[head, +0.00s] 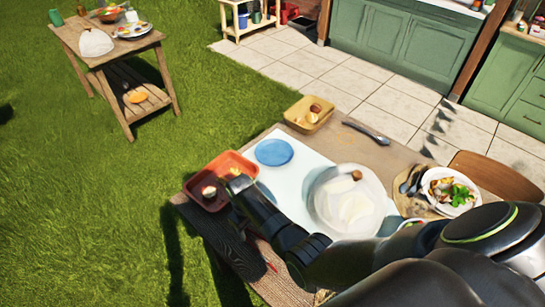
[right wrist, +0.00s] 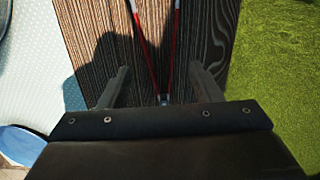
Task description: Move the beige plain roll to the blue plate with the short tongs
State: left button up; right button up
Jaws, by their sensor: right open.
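The blue plate (head: 273,152) lies empty on a white mat; its edge shows in the right wrist view (right wrist: 20,145). A yellow basket (head: 292,117) behind it holds a pale beige roll (head: 312,118) and a browner piece. An orange tray (head: 247,164) holds small pale and brown pieces, too small to identify. Red-handled tongs (right wrist: 150,62) lie on dark wood, their joined end between the fingers of my right gripper (right wrist: 159,82). That gripper is open, its fingers apart on both sides of the tongs. In the head view my arm hides most of the tongs. My left gripper is not in view.
A clear dome (head: 345,205) stands on the mat to the right. A plate of food (head: 450,192) is at the right. A dark utensil (head: 367,132) lies near the back edge. Grass (right wrist: 276,70) lies beyond the table's left edge.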

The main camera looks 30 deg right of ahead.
aim_at(254, 240)
jog(key=f+b, duration=0.1)
jog(key=f, duration=0.1)
jog(key=f+b, duration=0.2)
jog(key=f, duration=0.1)
jog(key=shift+s+d, duration=0.1)
jog(key=shift+s, duration=0.1)
jog(key=shift+f+b, duration=0.35)
jog(key=shift+f, duration=0.2)
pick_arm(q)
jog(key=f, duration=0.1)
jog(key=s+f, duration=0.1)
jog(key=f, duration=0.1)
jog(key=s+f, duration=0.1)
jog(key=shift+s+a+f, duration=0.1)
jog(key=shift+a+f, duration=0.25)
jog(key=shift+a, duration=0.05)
pick_arm(e)
jog(key=shift+c, duration=0.4)
